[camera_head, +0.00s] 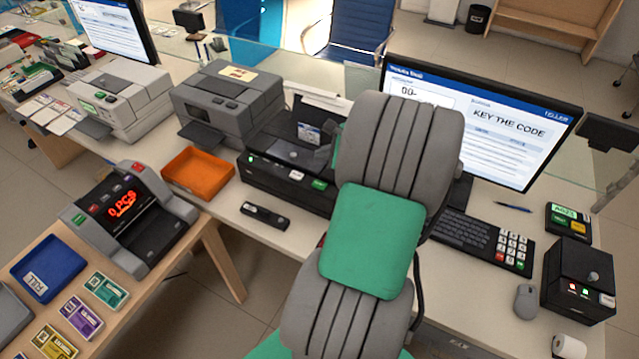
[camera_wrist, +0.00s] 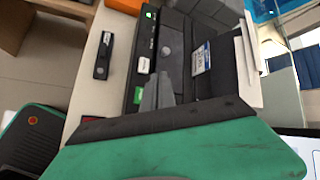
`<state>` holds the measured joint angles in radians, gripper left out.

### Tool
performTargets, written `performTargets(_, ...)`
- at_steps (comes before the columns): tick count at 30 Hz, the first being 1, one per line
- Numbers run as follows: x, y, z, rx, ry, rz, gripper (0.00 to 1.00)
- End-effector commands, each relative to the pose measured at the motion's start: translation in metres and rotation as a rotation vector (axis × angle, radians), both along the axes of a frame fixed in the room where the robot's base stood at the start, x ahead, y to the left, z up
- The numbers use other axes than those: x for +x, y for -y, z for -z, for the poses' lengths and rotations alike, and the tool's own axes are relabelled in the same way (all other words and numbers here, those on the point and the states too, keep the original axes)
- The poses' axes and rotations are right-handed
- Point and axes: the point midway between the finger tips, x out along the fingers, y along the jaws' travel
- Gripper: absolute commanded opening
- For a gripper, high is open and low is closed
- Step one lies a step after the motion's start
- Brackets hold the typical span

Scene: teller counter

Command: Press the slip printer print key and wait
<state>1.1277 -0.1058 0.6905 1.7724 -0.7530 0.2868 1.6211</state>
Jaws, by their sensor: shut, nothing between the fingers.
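The slip printer, a long black unit with paper standing in its top, sits on the counter left of my arm in the head view (camera_head: 275,183). In the wrist view the printer (camera_wrist: 180,45) has a white key (camera_wrist: 143,65) and a green key (camera_wrist: 138,95) on its front strip, plus a small green light. My gripper (camera_wrist: 158,78) is shut and empty, its grey fingers close beside the green key. I cannot tell whether they touch it. In the head view my arm covers the printer's right end and most of the gripper; the green key (camera_head: 319,184) stays visible.
A black stapler-like item (camera_head: 265,215) lies before the printer, and an orange tray (camera_head: 198,174) to its left. A grey machine (camera_head: 228,103) stands behind the tray. A monitor (camera_head: 480,120) reading "KEY THE CODE" and a keyboard (camera_head: 465,235) are right of my arm.

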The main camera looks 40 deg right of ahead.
Motion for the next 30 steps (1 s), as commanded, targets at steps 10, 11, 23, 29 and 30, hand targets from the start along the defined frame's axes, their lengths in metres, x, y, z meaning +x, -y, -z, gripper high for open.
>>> performTargets(10,0.0,0.0,0.026,-0.002,-0.001,-0.002,0.0)
performTargets(11,0.0,0.0,0.03,-0.002,-0.001,-0.002,0.0)
performTargets(23,0.0,0.0,0.082,-0.001,-0.001,-0.001,0.0)
performTargets(29,0.0,0.0,0.088,-0.003,-0.002,-0.002,0.0)
performTargets(30,0.0,0.0,0.088,-0.003,-0.002,-0.002,0.0)
